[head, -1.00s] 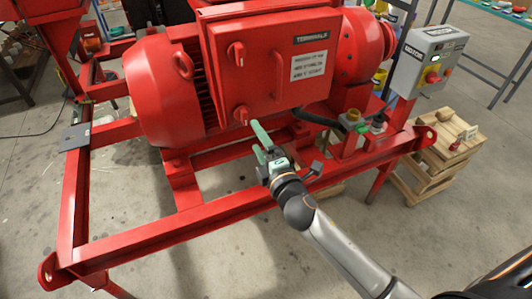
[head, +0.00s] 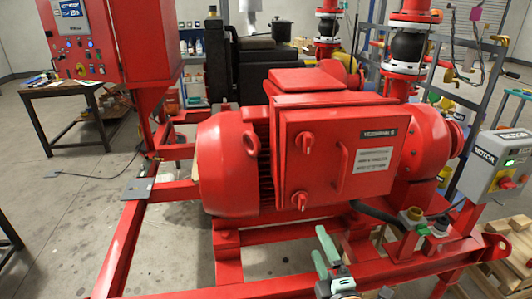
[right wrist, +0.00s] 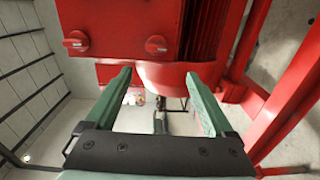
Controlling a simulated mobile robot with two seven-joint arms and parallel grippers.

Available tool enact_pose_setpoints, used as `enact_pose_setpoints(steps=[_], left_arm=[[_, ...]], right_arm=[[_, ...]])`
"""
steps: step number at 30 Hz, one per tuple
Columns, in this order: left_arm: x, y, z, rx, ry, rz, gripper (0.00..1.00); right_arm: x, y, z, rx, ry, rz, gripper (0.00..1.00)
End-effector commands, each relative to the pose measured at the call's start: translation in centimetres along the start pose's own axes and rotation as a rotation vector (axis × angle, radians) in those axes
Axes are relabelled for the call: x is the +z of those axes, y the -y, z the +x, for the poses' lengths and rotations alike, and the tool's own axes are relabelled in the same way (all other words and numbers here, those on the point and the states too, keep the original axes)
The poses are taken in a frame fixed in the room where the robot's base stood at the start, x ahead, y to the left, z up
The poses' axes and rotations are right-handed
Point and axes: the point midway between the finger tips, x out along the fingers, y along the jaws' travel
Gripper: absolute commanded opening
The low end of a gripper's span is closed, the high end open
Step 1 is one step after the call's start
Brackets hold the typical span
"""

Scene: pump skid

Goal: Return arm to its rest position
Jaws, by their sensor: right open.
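My right gripper (head: 322,250) shows at the bottom of the head view, its green fingers pointing up. It is in front of the red motor and just below the terminal box (head: 340,155). In the right wrist view the gripper (right wrist: 158,76) has its two green fingers wide apart with nothing between them. The terminal box's red knobs (right wrist: 156,45) show beyond the fingers. Most of my right arm is below the head view's edge. My left gripper is not in view.
The red skid frame (head: 122,245) runs along the left and under the motor (head: 222,165). A grey motor switch box (head: 492,165) stands at the right. A red control cabinet (head: 75,40) is at the back left, near a table (head: 62,88). Grey floor is open at left.

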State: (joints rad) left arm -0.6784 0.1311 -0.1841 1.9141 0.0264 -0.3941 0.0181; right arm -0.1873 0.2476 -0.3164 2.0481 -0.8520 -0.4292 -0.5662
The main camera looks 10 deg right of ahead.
Motion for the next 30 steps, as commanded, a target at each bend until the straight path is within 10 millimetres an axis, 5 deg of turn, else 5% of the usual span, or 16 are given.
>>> enact_pose_setpoints(steps=[5, 9, 15, 20, 30], left_arm=[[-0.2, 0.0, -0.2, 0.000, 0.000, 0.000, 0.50], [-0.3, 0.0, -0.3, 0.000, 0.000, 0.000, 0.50], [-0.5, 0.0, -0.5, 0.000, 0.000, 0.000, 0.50], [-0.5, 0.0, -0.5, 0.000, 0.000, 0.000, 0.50], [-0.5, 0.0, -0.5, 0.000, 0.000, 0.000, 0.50]], right_arm=[[0.0, 7.5, -3.2, -0.207, 0.019, 0.333, 0.88], [-0.5, 15.4, -8.7, -0.437, 0.116, 0.768, 0.88], [-1.5, 22.5, -16.6, -0.647, 0.327, 1.272, 0.88], [-1.9, 24.5, -19.5, -0.701, 0.426, 1.450, 0.88], [-1.9, 24.6, -19.6, -0.705, 0.434, 1.467, 0.88]])
